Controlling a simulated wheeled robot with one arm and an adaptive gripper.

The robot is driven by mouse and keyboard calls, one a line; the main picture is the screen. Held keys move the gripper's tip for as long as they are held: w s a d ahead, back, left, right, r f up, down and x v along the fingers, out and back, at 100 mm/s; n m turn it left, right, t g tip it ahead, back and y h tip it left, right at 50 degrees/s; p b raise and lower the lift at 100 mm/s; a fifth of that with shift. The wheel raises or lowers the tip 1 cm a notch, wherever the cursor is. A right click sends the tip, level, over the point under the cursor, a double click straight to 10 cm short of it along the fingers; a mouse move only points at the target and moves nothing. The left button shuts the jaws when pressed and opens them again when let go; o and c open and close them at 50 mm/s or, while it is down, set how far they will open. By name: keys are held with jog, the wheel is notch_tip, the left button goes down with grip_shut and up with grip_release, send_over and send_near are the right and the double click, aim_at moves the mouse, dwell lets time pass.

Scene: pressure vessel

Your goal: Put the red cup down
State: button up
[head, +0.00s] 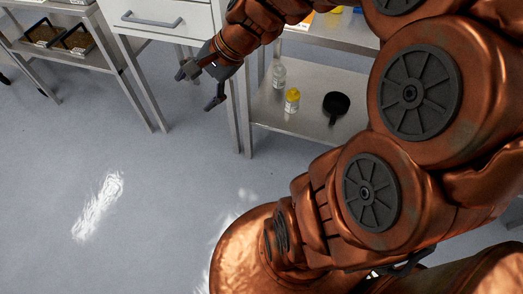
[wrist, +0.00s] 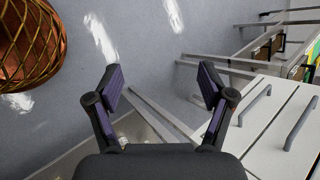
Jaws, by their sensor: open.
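No red cup shows in either view. My gripper (head: 197,88) is at the upper middle of the head view, in front of the white drawer unit and above the floor. In the wrist view its two dark fingers (wrist: 160,84) stand wide apart. Nothing is between them; only the grey floor and a metal table leg show beyond. My copper arm hides much of the right side of the head view, including most of the metal table's top.
A white drawer unit (head: 178,18) stands behind my gripper. On the metal table's lower shelf (head: 268,109) are a clear bottle (head: 279,74), a yellow-capped bottle (head: 292,101) and a black pan (head: 336,105). Black trays (head: 42,34) sit on a shelf at left. The floor (head: 90,140) is clear.

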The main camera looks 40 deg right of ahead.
jog(key=s+a+f+n+g+h, duration=0.1)
jog(key=s+a+n+g, duration=0.1)
jog(key=s+n, duration=0.15)
jog(key=s+a+f+n+g, duration=0.1)
jog(key=s+a+f+n, duration=0.1)
jog(key=s, duration=0.3)
jog(key=s+d+f+n+g+h, duration=0.1)
jog(key=s+d+n+h, duration=0.1)
jog(key=s+n, duration=0.2)
jog(key=s+d+f+n+g+h, duration=0.1)
jog(key=s+d+n+g+h, duration=0.1)
jog(key=s, duration=0.7)
jog(key=shift+s+d+n+h, duration=0.2)
jog(key=shift+d+n+h, duration=0.25)
jog(key=shift+n, duration=0.6)
jog(key=shift+a+f, duration=0.1)
notch_tip(320, 180, up, 9)
jog(key=p, duration=0.8)
jog(key=shift+p, duration=0.4)
